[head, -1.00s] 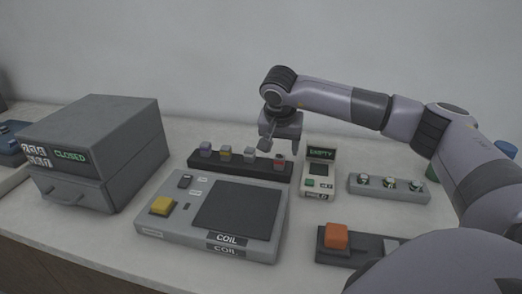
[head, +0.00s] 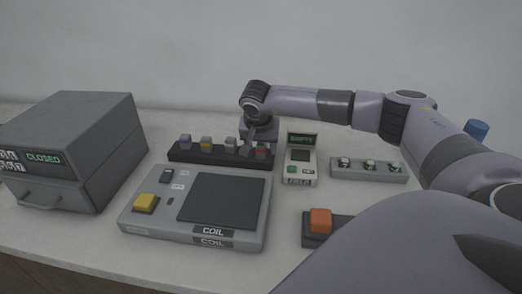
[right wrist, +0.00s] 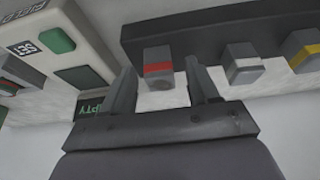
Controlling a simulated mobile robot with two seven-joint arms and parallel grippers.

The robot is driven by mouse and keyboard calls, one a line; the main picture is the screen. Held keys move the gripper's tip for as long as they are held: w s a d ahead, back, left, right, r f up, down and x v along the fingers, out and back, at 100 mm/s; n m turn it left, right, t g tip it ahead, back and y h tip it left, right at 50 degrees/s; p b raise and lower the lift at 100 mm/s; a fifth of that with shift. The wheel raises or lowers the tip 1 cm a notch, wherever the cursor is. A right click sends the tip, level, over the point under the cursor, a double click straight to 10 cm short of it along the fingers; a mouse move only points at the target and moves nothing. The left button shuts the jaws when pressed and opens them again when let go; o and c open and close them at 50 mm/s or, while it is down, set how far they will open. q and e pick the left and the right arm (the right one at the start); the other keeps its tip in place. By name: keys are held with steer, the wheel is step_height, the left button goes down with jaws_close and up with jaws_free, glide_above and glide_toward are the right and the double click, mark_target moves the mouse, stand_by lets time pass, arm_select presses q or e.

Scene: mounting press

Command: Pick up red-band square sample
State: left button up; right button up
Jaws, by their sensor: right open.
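The red-band square sample (head: 261,151) sits at the right end of the black rack (head: 221,158) in the head view. In the right wrist view, the red-band sample (right wrist: 158,69) is a grey block with a red band, seated in the dark rack (right wrist: 215,40). My right gripper (head: 250,147) is at the rack's right end, over the sample. In the right wrist view my right gripper (right wrist: 162,82) is open, with one finger on each side of the sample and no visible contact. My left gripper is not in view.
Other samples in the rack are purple (head: 185,140), yellow (head: 206,143) and grey-white (head: 231,143). A small display unit (head: 300,160) stands just right of the rack. The COIL panel (head: 150,223) lies in front, and a grey CLOSED box (head: 95,140) is at left.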

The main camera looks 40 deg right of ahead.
mark_target(261, 145)
jaws_close()
steer(key=shift+r, duration=0.15)
step_height(261, 145, up, 20)
stand_by(0.5)
